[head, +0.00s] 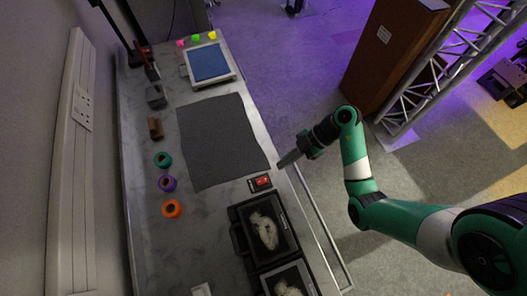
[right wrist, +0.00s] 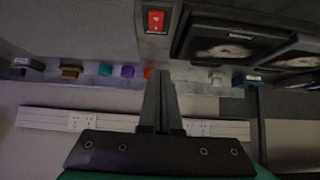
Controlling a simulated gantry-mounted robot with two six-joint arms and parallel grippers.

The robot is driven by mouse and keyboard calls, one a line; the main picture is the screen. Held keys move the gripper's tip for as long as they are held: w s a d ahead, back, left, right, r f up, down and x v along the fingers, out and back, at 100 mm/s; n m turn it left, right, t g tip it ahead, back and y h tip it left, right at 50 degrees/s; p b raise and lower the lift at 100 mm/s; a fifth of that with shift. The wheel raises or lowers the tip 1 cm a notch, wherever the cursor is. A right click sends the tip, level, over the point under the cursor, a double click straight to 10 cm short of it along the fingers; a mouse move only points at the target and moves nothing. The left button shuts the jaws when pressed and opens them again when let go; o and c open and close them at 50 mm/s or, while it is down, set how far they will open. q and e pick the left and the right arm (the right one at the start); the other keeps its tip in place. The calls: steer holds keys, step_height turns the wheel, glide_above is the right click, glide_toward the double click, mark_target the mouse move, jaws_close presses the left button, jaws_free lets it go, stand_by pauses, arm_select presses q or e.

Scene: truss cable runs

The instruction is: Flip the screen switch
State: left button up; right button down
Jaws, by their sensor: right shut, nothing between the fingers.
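The screen switch (head: 261,182) is a small red rocker in a dark housing near the right edge of the bench, just above the framed screens. It also shows at the top of the right wrist view (right wrist: 156,20). My right gripper (head: 281,164) is shut and empty. Its tips are at the bench's right edge, a little up and to the right of the switch, apart from it in the head view. In the right wrist view the shut fingers (right wrist: 159,75) point up towards the switch, with a gap between. My left gripper is not in view.
Two dark-framed screens with pale shapes, the upper one (head: 265,229), lie below the switch. A dark grey mat (head: 218,140) covers mid-bench. Green (head: 163,159), purple (head: 167,183) and orange (head: 171,208) rolls sit at left. A blue-topped device (head: 208,62) is at the far end.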

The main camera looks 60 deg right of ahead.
steer(key=shift+r, duration=0.15)
steer(key=shift+w, duration=0.1)
steer(key=b, duration=0.3)
glide_above(262, 184)
steer(key=f, duration=0.7)
steer(key=shift+s+d+f, duration=0.1)
steer(key=shift+s, duration=0.1)
step_height(262, 184, down, 3)
steer(key=shift+w+r+b, duration=0.15)
steer(key=shift+b, duration=0.6)
steer(key=shift+f, duration=0.55)
